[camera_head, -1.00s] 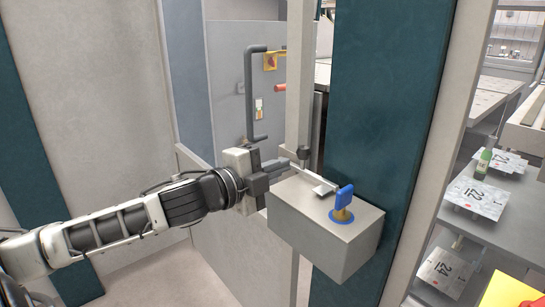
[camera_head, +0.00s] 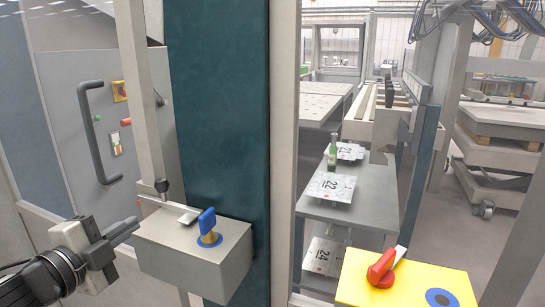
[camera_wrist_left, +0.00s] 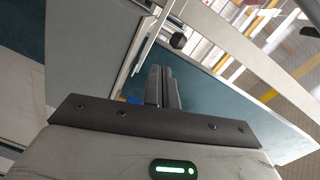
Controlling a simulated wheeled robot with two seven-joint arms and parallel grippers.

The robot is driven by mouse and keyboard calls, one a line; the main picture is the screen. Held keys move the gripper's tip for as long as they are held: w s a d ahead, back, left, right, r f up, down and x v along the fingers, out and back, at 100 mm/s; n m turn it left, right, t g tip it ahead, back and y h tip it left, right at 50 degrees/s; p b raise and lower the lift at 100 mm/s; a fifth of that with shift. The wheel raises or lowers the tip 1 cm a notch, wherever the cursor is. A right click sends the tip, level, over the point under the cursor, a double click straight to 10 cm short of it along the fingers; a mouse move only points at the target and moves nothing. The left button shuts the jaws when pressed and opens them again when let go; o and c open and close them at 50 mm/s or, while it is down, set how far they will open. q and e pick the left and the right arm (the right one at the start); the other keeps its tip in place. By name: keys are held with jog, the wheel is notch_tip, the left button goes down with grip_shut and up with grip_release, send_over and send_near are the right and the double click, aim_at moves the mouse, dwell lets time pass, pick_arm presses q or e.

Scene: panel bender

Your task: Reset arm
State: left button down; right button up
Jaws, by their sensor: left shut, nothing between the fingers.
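My left gripper (camera_head: 124,230) comes in from the lower left in the head view, beside the left side of a grey box (camera_head: 195,258). Its fingers are shut and empty; in the left wrist view its two dark fingers (camera_wrist_left: 162,87) lie together. My right gripper is not in view.
A grey door with a dark handle (camera_head: 97,132) stands at the left. A dark teal post (camera_head: 218,110) rises behind the box. At the right are a yellow panel with a red switch (camera_head: 385,268) and shelves (camera_head: 375,190) holding numbered plates.

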pick_arm(q)
jog(key=s+d+f+n+g+y, duration=0.1)
jog(key=s+d+f+n, duration=0.15)
jog(key=f, duration=0.45)
jog(key=s+d+f+n+g, duration=0.1)
jog(key=s+f+n, duration=0.25)
jog(key=f, duration=0.45)
jog(key=s+d+f+n+g+y, duration=0.1)
jog(key=s+f+n+g, duration=0.15)
jog(key=f, duration=0.45)
jog(key=s+d+f+n+g, duration=0.2)
jog(key=s+d+f+n, duration=0.4)
jog(key=s+d+f, duration=0.3)
notch_tip(320, 180, down, 2)
jog(key=shift+d+h, duration=0.4)
jog(key=shift+d, duration=0.25)
